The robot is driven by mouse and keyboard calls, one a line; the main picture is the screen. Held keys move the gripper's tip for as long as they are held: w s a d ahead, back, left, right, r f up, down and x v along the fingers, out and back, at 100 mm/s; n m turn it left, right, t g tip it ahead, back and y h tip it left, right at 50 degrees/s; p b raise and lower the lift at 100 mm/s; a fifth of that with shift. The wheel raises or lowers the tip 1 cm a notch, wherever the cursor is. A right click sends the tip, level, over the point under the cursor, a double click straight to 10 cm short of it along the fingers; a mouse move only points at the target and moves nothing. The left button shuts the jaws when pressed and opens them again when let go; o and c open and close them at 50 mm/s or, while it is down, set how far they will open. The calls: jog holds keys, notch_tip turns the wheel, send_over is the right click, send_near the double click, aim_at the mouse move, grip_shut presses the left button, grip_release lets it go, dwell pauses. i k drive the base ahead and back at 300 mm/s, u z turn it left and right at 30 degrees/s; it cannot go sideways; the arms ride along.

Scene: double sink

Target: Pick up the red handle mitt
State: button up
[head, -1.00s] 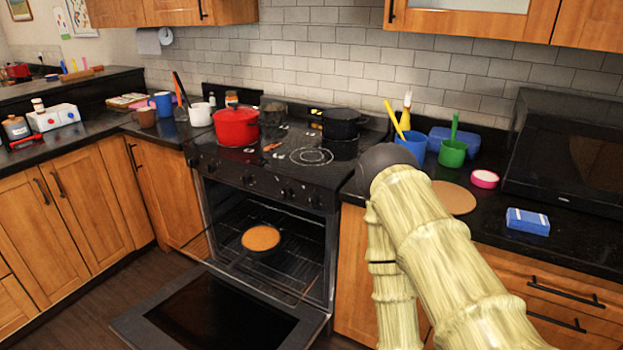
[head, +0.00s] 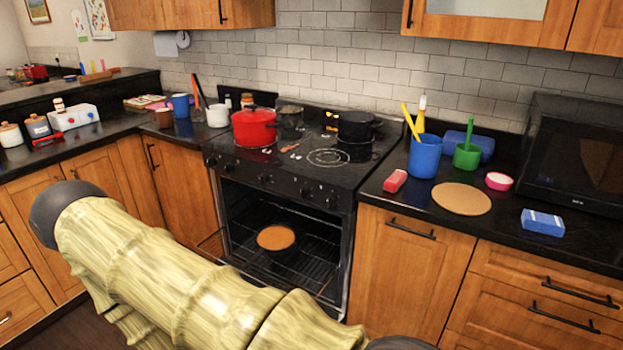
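A small red block-like item (head: 395,181), which looks like the red handle mitt, lies on the dark counter just right of the stove, left of the blue cup. Its exact shape is too small to tell. A pan with orange-brown contents (head: 276,238) sits on a rack inside the open oven. My arm, with a pale bamboo-like surface, crosses the lower left of the head view. My gripper is out of view, so its state does not show.
The red pot (head: 254,127) and dark pot (head: 356,125) stand on the stove (head: 300,165). The blue cup (head: 424,157), green cup (head: 467,156), round brown board (head: 461,198), blue sponge-like block (head: 542,222) and microwave (head: 580,150) occupy the right counter. My arm hides the lowered oven door.

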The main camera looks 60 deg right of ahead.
aim_at(398, 177)
jog(key=u, duration=0.95)
jog(key=k, duration=2.65)
jog(key=z, duration=0.45)
